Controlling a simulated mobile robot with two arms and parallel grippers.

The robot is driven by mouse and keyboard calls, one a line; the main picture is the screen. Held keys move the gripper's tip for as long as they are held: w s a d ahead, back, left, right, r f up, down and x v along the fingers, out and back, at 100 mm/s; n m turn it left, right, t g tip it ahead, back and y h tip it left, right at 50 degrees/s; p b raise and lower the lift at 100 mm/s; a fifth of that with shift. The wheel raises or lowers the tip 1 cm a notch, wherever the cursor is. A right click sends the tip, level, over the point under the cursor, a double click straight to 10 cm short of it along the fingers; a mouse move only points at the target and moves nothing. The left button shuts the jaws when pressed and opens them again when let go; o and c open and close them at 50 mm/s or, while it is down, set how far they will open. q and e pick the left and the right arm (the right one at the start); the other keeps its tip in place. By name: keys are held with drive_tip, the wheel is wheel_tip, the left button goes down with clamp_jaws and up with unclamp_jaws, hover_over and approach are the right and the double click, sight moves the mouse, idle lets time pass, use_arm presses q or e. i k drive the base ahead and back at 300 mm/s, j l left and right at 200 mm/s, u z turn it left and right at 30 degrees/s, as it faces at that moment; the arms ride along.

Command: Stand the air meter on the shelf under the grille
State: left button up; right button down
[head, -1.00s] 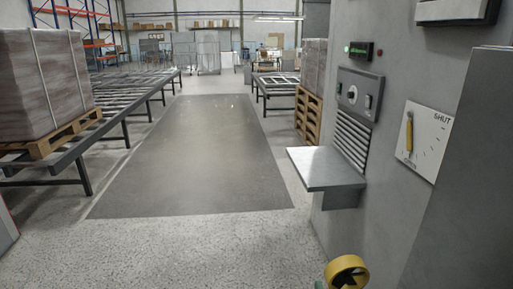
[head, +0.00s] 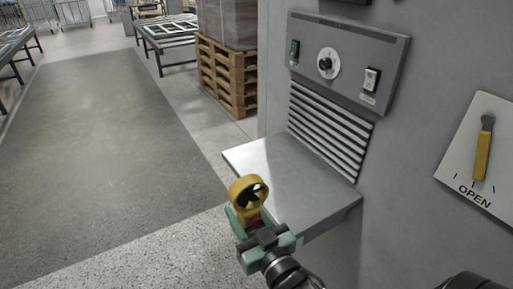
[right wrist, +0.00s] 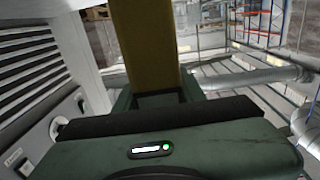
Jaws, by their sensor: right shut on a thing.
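The air meter (head: 248,188) is yellow, with a round ring head and a dark fan inside it. It also fills the top middle of the right wrist view (right wrist: 146,45). My right gripper (head: 249,217) is shut on its lower part and holds it with the ring up. In the head view the meter overlaps the near left edge of the grey metal shelf (head: 295,180); its height above the shelf is hard to tell. The grille (head: 328,133) is a set of dark slats on the wall just above the shelf, also in the right wrist view (right wrist: 30,70). My left gripper is out of view.
Above the grille is a control panel (head: 348,60) with a dial and switches. A plate with a yellow-handled lever (head: 482,155) marked OPEN is on the wall at right. A loaded pallet (head: 228,80) stands behind. The shelf top looks bare.

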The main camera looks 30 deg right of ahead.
sight(277, 175)
drive_tip(key=i, duration=2.25)
drive_tip(key=i+z, duration=0.4)
drive_tip(key=i+j+z, duration=0.15)
drive_tip(key=z, duration=0.3)
drive_tip(key=i+j+z, duration=0.4)
drive_tip(key=l+z, duration=0.1)
drive_tip(key=z, duration=2.25)
